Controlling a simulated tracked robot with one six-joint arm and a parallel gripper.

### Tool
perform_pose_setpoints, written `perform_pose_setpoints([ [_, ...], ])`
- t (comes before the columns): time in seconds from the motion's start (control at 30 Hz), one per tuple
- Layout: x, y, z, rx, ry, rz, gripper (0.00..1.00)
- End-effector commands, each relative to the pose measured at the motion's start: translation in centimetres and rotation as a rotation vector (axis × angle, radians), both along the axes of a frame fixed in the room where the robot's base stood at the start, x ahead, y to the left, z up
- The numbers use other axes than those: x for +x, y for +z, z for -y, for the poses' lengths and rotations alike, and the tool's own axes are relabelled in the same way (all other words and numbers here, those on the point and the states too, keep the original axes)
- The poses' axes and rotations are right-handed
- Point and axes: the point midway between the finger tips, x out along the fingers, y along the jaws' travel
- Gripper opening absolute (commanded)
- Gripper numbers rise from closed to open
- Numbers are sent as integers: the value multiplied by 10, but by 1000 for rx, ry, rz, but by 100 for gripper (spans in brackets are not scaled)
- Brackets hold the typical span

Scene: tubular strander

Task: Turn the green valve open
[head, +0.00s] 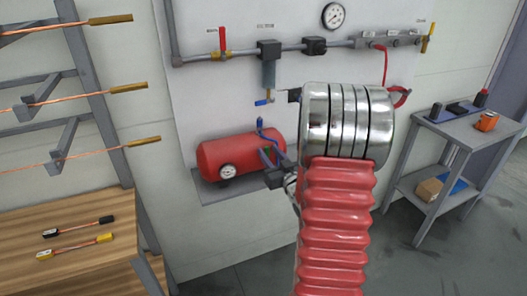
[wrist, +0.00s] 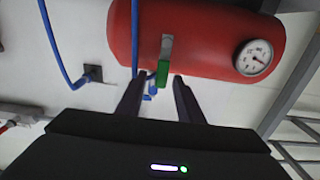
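The green valve (wrist: 163,73) shows in the wrist view as a small green handle on a grey fitting at the side of the red tank (wrist: 205,38). In the head view the red tank (head: 235,156) sits on a grey shelf, and the valve is mostly hidden at its right end behind my gripper (head: 267,158). In the wrist view my gripper (wrist: 157,80) is open, with one dark finger on each side of the green handle in the picture. I cannot tell whether the fingers touch it. A blue part shows just below the handle, between the fingers.
A blue hose (wrist: 60,55) runs beside the tank. The tank carries a round gauge (wrist: 253,57). Above are a pipe with a red-handled valve (head: 222,40) and a blue-handled drain (head: 264,102). A side table (head: 455,125) stands right, a wooden bench (head: 80,220) left.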

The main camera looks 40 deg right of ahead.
Motion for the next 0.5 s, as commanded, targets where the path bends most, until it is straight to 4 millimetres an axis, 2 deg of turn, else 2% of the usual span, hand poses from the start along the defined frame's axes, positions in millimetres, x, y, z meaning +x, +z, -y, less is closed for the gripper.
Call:
perform_pose_setpoints([
  [0.3,4,0,-3,0,7,0,34],
  [0.5,5,0,-4,0,10,1,20],
])
